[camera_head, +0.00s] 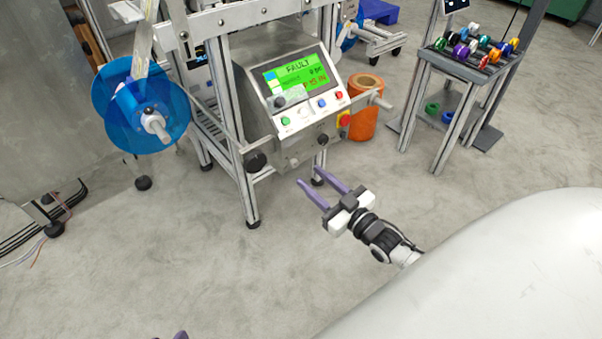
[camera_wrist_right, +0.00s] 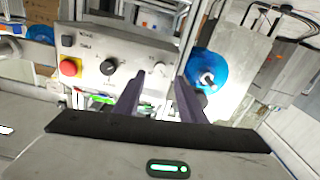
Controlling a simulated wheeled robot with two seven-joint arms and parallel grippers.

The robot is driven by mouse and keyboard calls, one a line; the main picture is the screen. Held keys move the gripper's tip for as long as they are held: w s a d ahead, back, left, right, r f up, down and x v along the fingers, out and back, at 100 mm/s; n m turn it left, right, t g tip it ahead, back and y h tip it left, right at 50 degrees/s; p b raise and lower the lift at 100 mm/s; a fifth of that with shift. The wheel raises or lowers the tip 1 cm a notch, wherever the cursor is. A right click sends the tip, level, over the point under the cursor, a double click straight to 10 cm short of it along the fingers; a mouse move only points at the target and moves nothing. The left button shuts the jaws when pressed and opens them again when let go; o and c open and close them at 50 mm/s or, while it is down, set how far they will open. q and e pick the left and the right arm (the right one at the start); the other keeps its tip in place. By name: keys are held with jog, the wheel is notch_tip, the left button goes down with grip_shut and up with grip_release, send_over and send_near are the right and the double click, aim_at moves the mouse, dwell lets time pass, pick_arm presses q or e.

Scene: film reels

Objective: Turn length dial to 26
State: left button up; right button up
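A machine control panel (camera_head: 300,118) has a green screen (camera_head: 297,78) headed FAULT; its lower text is too small to read surely. A small black knob (camera_head: 322,140) sits on the panel's lower face and shows in the right wrist view (camera_wrist_right: 109,67). A larger black knob (camera_head: 257,161) is at the panel's lower left. I cannot tell which is the length dial, nor its setting. My right gripper (camera_head: 309,175) is open and empty, below the panel and apart from it; its fingers show in the wrist view (camera_wrist_right: 157,95). Only a purple tip of my left gripper (camera_head: 178,336) shows.
A blue reel (camera_head: 146,112) hangs left of the panel. An orange roll (camera_head: 367,107) stands right of it, near a red button on yellow (camera_head: 344,118). A small table (camera_head: 466,66) with colourful spools is at the right. The floor in front is clear.

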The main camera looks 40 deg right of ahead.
aim_at(296, 164)
jog(key=w+b, duration=0.1)
jog(key=w, duration=0.3)
jog(key=shift+w+a+f, duration=0.15)
pick_arm(q)
jog(key=shift+w+d+r+t+h+b, duration=0.1)
jog(key=shift+d+r+t+h+b, duration=0.15)
jog(key=shift+r, duration=0.2)
jog(key=shift+w+d+r+t+h+b, duration=0.1)
jog(key=shift+d+r+t+h, duration=0.05)
jog(key=shift+d+r, duration=0.25)
pick_arm(e)
jog(key=shift+w, duration=0.55)
pick_arm(q)
jog(key=shift+a, duration=0.1)
pick_arm(e)
grip_shut()
